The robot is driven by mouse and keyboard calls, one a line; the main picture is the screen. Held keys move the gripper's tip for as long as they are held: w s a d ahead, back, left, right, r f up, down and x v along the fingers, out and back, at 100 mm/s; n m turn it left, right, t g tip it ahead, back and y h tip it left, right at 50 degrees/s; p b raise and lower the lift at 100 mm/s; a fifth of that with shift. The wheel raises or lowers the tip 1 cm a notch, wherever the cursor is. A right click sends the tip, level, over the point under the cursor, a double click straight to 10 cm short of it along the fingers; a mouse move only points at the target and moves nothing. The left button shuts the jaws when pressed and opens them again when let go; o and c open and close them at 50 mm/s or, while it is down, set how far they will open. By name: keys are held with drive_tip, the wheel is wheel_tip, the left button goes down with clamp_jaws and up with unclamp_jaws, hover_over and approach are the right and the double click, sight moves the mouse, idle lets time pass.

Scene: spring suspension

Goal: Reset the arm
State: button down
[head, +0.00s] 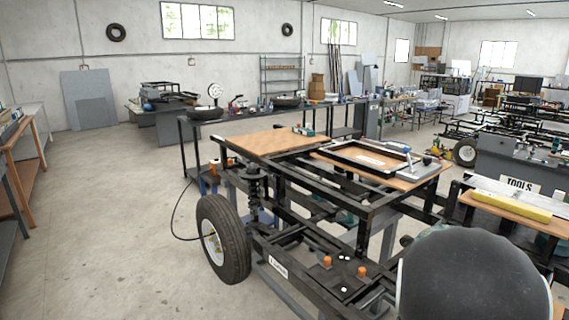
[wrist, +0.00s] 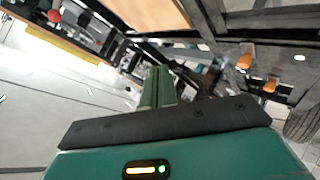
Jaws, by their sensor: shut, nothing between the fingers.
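My gripper (wrist: 158,80) shows in the wrist view as green fingers closed together beyond a black bar and a green housing with a small lit strip. Nothing is between the fingers. It points towards the black metal chassis frame and is apart from it as far as I can see. In the head view I cannot make out the gripper. The chassis frame (head: 375,215) stands in the middle there, with a coil spring (head: 254,190) upright beside a wheel (head: 223,240).
Orange caps (head: 327,262) stick up from the chassis's near end. A wooden board (head: 270,141) and a black tray frame (head: 366,158) lie on top. A yellow block (head: 510,206) lies at the right. Open concrete floor (head: 100,230) is at the left. Workbenches line the back.

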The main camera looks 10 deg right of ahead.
drive_tip(key=s+a+r+y, duration=0.1)
drive_tip(key=a+r+y, duration=0.3)
drive_tip(key=a, duration=1)
drive_tip(key=s+a+r+g+y, duration=0.1)
drive_tip(key=s+a+r+y, duration=0.1)
drive_tip(key=s+a, duration=0.8)
drive_tip(key=s+a+r+g+y, duration=0.1)
drive_tip(key=s+a+r, duration=0.2)
drive_tip(key=s+a, duration=0.6)
drive_tip(key=a, duration=0.4)
drive_tip(key=shift+s+a+m+y, duration=0.3)
drive_tip(key=shift+s+y, duration=0.1)
